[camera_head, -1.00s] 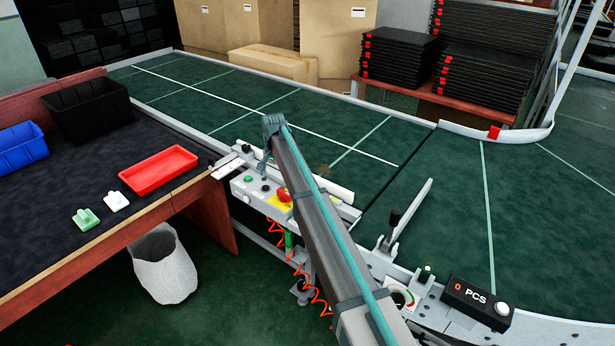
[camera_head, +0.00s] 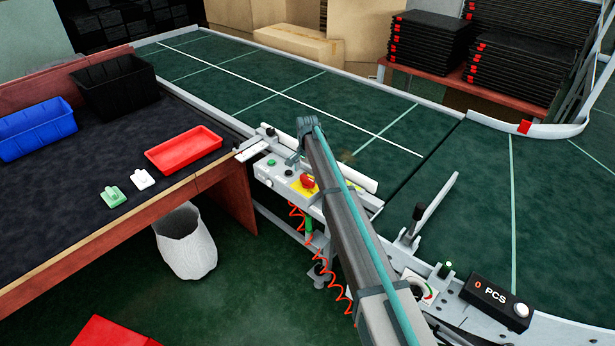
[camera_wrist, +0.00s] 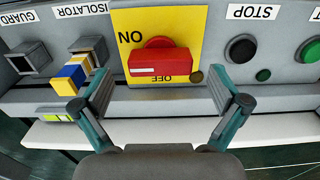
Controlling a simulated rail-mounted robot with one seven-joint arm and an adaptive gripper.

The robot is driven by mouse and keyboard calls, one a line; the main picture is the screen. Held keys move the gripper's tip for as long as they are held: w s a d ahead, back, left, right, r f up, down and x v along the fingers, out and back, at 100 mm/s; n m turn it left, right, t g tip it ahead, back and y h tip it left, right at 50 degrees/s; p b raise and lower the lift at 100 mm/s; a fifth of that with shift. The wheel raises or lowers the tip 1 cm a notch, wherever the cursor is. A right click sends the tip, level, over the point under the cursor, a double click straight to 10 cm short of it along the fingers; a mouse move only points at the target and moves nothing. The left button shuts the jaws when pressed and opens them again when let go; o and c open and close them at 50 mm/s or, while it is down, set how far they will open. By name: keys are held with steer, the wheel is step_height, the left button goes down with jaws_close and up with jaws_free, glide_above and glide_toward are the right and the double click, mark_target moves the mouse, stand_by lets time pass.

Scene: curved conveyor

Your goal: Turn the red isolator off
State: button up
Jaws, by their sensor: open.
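The red isolator (camera_wrist: 160,64) is a rotary handle on a yellow plate (camera_wrist: 187,23) with ON and OFF markings. Its handle lies across the plate, roughly horizontal in the wrist view, with a white mark towards its left end. My gripper (camera_wrist: 161,98) is open and empty, one finger below-left of the handle and one below-right, with no visible contact. In the head view the isolator (camera_head: 307,181) shows small and red beside my arm.
A black button (camera_wrist: 241,48) and a green button (camera_wrist: 264,75) are on the right. A lever (camera_head: 432,205) and PCS counter (camera_head: 494,296) stand along the conveyor edge.

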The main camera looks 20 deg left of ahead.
steer(key=shift+f, duration=1.15)
steer(key=c, duration=1.2)
